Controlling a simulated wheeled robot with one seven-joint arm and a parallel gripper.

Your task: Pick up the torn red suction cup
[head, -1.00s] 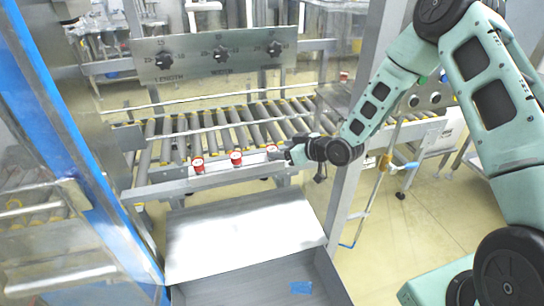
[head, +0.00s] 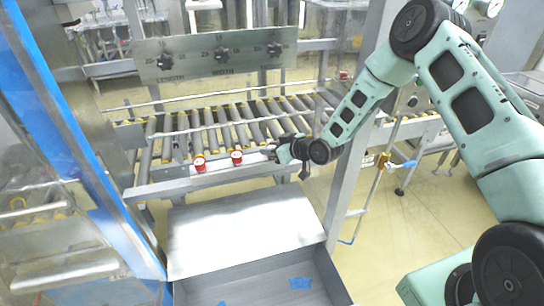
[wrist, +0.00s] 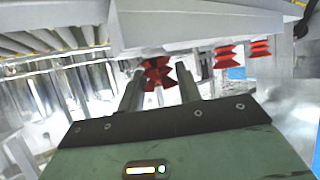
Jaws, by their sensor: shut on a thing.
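My gripper (wrist: 160,85) is shut on a red suction cup (wrist: 158,72), which stands between the two fingers in the wrist view. Dark breaks show in its red folds, but I cannot make out a tear for certain. In the head view my gripper (head: 275,152) is at the right end of the conveyor's front rail and hides this cup. Two other red cups sit along the rail to its left: a middle one (head: 236,157) and a left one (head: 199,163). Both also show to the right of my fingers in the wrist view, one nearer (wrist: 226,55) and one farther (wrist: 260,48).
A steel post (head: 350,170) stands close to my arm on the right. Below is a sloped metal plate (head: 240,232) and an open box with blue scraps (head: 300,283).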

